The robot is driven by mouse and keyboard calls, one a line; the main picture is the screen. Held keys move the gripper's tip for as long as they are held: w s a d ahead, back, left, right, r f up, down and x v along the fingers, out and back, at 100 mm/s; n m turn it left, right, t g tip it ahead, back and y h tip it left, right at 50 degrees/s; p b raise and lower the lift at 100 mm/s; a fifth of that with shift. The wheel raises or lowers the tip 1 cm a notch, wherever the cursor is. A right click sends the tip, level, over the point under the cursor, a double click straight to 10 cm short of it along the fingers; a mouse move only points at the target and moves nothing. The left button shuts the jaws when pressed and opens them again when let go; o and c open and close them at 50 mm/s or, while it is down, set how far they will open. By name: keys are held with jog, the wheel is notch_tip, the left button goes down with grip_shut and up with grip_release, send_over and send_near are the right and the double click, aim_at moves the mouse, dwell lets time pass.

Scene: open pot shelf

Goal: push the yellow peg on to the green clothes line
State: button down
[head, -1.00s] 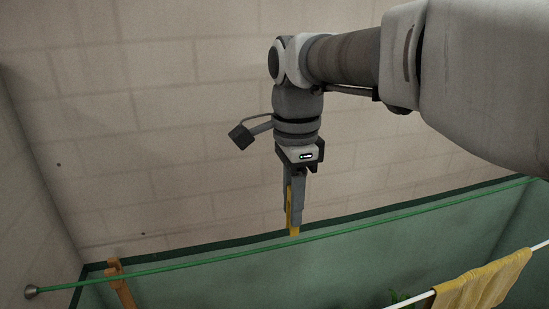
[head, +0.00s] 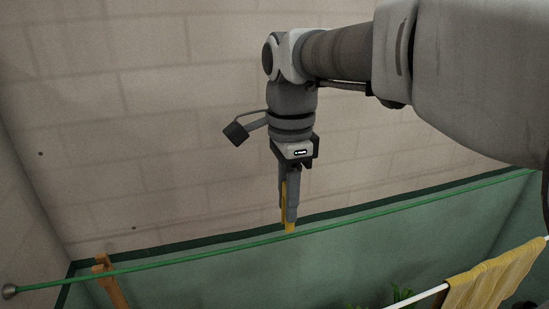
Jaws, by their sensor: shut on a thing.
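The green clothes line (head: 180,256) runs from a metal wall fixing at the lower left up to the right side of the head view. My gripper (head: 289,210) points down just above the line's middle. It is shut on the yellow peg (head: 290,227), which shows as a thin strip beside and below the fingers. The peg's lower end is at the line in the picture. I cannot tell whether it touches the line or is only in front of or behind it. Most of the peg is hidden by the fingers.
A wooden peg-like piece (head: 108,280) stands at the line's left part. A white rail (head: 425,294) with a yellow cloth (head: 492,280) is at the lower right, with a green plant (head: 402,296) near it. A brick wall (head: 170,110) stands behind.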

aim_at(287, 235)
jog(key=shift+f+b, duration=2.25)
jog(key=shift+f, duration=1.45)
jog(key=shift+f+b, duration=0.35)
jog(key=shift+f, duration=0.2)
jog(key=c, duration=0.6)
grip_release()
jog(key=shift+r, duration=0.1)
